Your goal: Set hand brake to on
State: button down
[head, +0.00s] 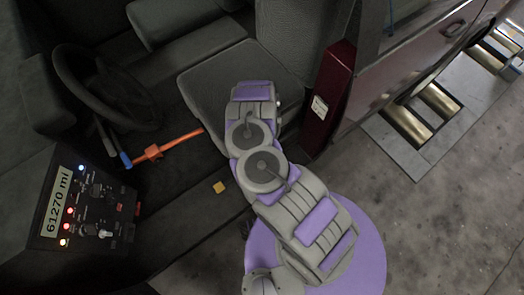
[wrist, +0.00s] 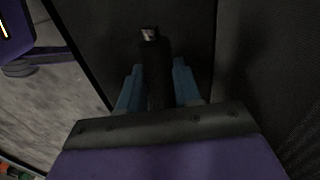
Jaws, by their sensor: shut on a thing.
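In the wrist view, a dark hand brake lever (wrist: 155,75) with a small silvery tip stands between the blue fingers of my gripper (wrist: 157,68). The fingers lie along both sides of the lever, and my gripper is shut on it. The lower end of the lever runs down behind the grey edge of my gripper's body. In the head view, my arm reaches over the seat area, and the hand brake and my fingers cannot be made out there. The lever's angle is hard to judge.
In the head view, a steering wheel (head: 100,88) and an orange bar with a blue end (head: 160,150) are at left. A control panel (head: 82,205) reads 61270 mi. A seat (head: 215,75) is behind my arm. A dark red door edge (head: 328,95) stands right of my arm.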

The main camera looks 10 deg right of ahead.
jog(key=shift+w+r, duration=0.1)
jog(key=shift+w, duration=0.05)
jog(key=d+r+y, duration=0.1)
jog(key=r, duration=0.2)
jog(key=w+d+r+g+y, duration=0.1)
jog(key=r+y, duration=0.1)
jog(key=r, duration=0.1)
jog(key=d+r+g+y+b, duration=0.1)
jog(key=r+y, duration=0.1)
jog(key=r, duration=0.1)
jog(key=shift+w+r, duration=0.2)
jog(key=shift+r, duration=0.05)
jog(key=c, duration=1.1)
grip_release()
jog(key=shift+r, duration=0.1)
jog(key=o, duration=0.3)
jog(key=shift+s, duration=0.15)
jog(key=s+r+p, duration=0.1)
jog(key=s+p, duration=0.1)
jog(key=s, duration=0.3)
jog(key=s+r+p, duration=0.2)
jog(key=s, duration=0.3)
jog(key=s+r+p, duration=0.1)
jog(key=s+p, duration=0.1)
jog(key=s, duration=0.4)
jog(key=shift+a+r+p, duration=0.25)
jog(key=shift+r+p, duration=0.05)
jog(key=shift+r, duration=0.05)
